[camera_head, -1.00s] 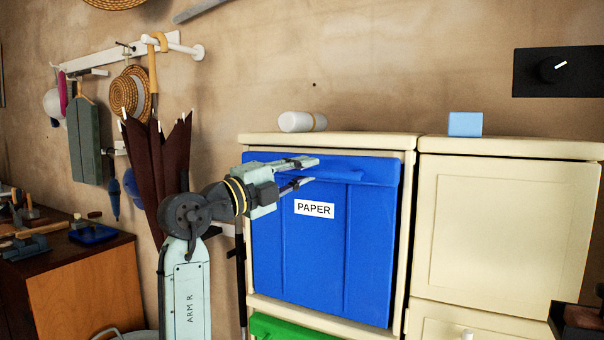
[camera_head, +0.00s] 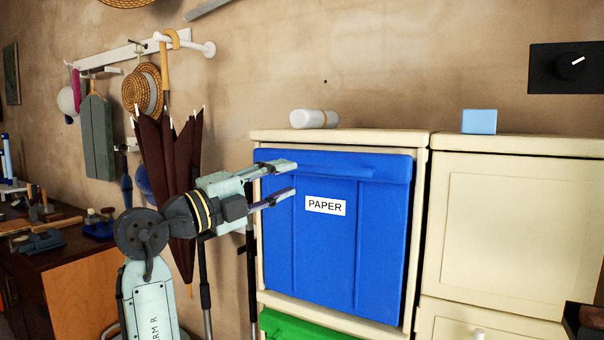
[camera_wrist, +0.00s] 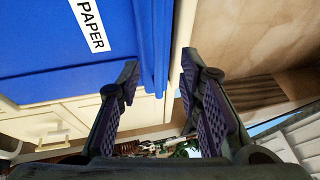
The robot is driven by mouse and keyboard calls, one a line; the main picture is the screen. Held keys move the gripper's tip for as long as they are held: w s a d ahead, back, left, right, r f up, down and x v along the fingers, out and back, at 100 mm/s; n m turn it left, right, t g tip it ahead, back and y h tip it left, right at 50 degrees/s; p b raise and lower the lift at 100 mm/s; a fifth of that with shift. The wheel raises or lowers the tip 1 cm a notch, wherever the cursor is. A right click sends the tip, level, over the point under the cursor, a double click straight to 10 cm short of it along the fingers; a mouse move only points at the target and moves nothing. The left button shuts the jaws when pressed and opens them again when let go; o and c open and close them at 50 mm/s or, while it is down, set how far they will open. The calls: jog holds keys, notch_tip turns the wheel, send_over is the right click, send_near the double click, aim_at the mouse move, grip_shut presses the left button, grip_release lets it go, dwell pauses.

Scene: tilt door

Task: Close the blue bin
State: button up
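The blue bin (camera_head: 330,250) is a tilt-out front with a white PAPER label (camera_head: 326,206), set in a cream cabinet. I cannot tell whether a finger touches the bin.
A green bin (camera_head: 320,327) sits below. A white roll (camera_head: 313,118) and a light blue box (camera_head: 479,121) stand on the cabinet tops. A wooden workbench (camera_head: 75,285) with tools is at the left.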

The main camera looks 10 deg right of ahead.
jog(key=v, duration=0.3)
jog(key=shift+s+a, duration=0.25)
jog(key=shift+a, duration=0.05)
jog(key=shift+a, duration=0.1)
